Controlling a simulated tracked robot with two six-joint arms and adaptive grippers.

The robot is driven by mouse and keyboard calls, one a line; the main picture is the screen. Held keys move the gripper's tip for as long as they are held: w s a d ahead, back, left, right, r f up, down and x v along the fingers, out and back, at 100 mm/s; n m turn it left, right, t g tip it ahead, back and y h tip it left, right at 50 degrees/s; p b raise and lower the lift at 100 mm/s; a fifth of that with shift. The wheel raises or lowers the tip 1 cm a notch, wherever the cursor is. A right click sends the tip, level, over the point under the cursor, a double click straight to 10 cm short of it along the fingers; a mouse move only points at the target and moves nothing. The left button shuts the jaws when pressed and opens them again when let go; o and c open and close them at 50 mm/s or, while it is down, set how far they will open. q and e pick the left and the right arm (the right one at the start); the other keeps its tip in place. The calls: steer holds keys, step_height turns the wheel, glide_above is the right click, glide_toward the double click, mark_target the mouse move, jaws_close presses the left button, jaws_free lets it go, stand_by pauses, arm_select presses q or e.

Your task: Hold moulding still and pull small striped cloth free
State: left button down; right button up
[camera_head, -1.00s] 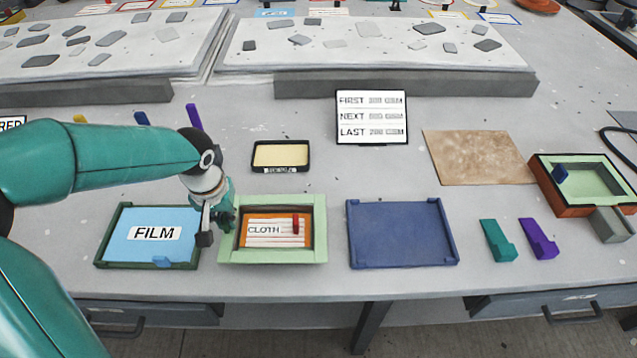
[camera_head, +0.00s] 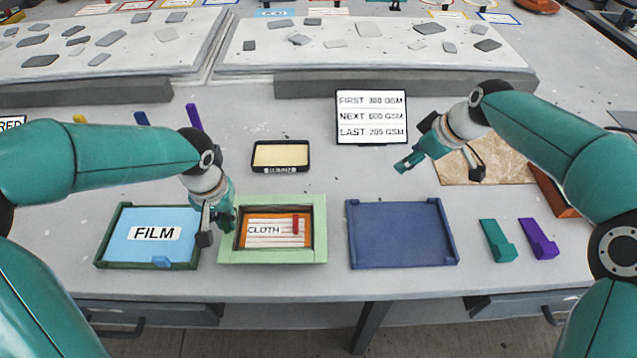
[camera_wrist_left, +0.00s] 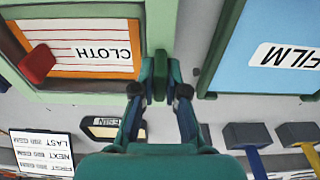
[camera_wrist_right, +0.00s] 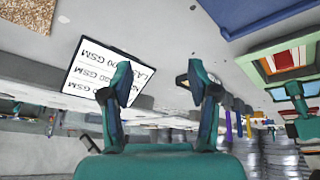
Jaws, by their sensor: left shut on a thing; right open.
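The small striped cloth (camera_head: 268,232) is white with red lines and a CLOTH label. It lies on an orange layer inside the pale green moulding (camera_head: 319,215), with a red tab (camera_head: 295,224) at its right part. The cloth also shows in the left wrist view (camera_wrist_left: 80,62). My left gripper (camera_head: 222,222) is shut on the moulding's left wall; in the left wrist view its fingers (camera_wrist_left: 160,80) meet at that wall. My right gripper (camera_head: 438,166) is open and empty, above the table behind the blue tray. Its spread fingers show in the right wrist view (camera_wrist_right: 160,85).
A FILM tray (camera_head: 190,250) stands left of the moulding and an empty blue tray (camera_head: 403,262) right of it. A resin dish (camera_head: 281,170) and an order sign (camera_head: 371,118) stand behind. Teal (camera_head: 498,240) and purple (camera_head: 539,239) blocks lie at right.

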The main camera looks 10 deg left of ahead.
steer(key=s+a+n+g, duration=0.2)
steer(key=s+a+n, duration=0.25)
steer(key=a, duration=0.45)
steer(key=n+g, duration=0.3)
steer(key=n, duration=0.1)
glide_toward(296, 219)
steer(key=x, duration=1)
steer(key=shift+f, duration=0.15)
jaws_close()
